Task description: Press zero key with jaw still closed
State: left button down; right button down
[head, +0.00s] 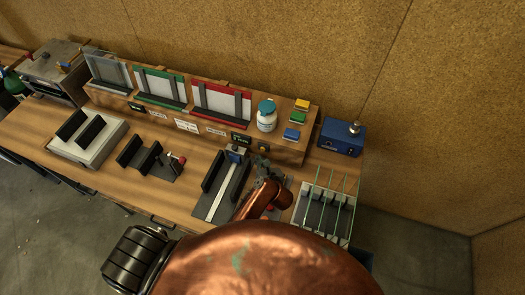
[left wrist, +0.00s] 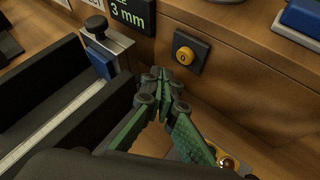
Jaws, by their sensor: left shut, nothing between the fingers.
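The zero key is a round orange button marked 0 (left wrist: 185,53) on a small dark plate. It is set in the wooden front face of the raised shelf, right of the display (left wrist: 128,14) reading 3 mm. My left gripper (left wrist: 162,82) has its green-padded fingers together at the tips, with nothing between them. The tips appear just below and left of the key; contact cannot be told. In the head view the left gripper (head: 264,168) is small, below the key (head: 263,149) and right of the long-railed gauge (head: 217,194). My right gripper is out of view.
The gauge's blue slider (left wrist: 103,60) with a black knob stands close left of the fingers. A white-labelled jar (head: 266,117) and coloured blocks (head: 298,118) sit on the shelf above. A rack of thin rods (head: 324,212) stands at right, near a blue box (head: 341,137).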

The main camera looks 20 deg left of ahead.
pick_arm(q)
jog(key=shift+w, duration=0.7)
jog(key=shift+w, duration=0.15)
dwell(0.9)
jog(key=shift+w, duration=0.3)
jog(key=shift+w, duration=0.35)
dwell(0.8)
jog(key=shift+s+r, duration=0.1)
jog(key=shift+s+p, duration=0.35)
jog(key=shift+s, duration=0.35)
